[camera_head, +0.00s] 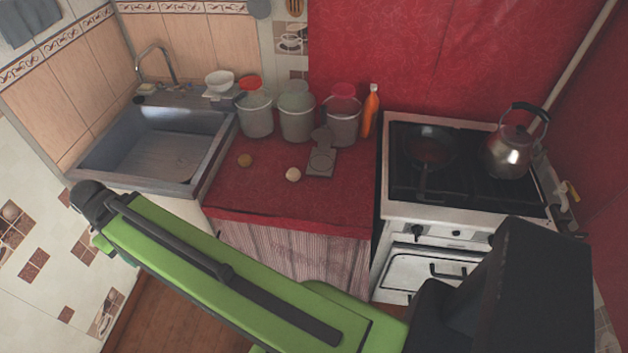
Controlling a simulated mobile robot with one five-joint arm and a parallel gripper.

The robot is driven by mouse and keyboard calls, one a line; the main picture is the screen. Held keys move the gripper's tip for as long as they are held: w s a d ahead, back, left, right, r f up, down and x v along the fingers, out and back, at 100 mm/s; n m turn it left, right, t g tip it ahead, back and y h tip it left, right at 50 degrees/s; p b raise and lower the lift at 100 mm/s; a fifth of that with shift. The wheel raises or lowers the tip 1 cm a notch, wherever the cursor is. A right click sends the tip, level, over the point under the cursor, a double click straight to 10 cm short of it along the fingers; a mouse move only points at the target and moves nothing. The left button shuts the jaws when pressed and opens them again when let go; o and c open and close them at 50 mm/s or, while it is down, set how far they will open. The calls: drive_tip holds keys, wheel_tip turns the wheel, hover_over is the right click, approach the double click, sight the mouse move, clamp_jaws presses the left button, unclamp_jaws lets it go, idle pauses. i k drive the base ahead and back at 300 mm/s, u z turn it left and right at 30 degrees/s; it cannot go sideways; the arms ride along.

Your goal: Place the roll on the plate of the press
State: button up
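A small grey press (321,160) lies on the red counter below the buckets, with a round plate on its flat body. A pale round ball (293,174) sits on the counter just left of the press, apart from it. A smaller brownish round piece (245,160) lies further left, near the sink. Both look like dough or bread; I cannot tell which is the roll. Nothing is visible on the press plate. My green arm crosses the lower part of the view, but my gripper cannot be made out.
Several grey buckets (297,123) and an orange bottle (370,110) stand behind the press. A sink (157,150) is at left. At right, a stove (437,208) holds a dark pan (430,148) and a kettle (514,152). The front of the red counter (290,205) is clear.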

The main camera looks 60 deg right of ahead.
sight(321, 163)
drive_tip(key=u, duration=0.75)
drive_tip(key=i, duration=1.5)
drive_tip(key=z, duration=1.85)
drive_tip(key=k, duration=0.95)
drive_tip(key=i, duration=0.95)
drive_tip(key=z, duration=0.05)
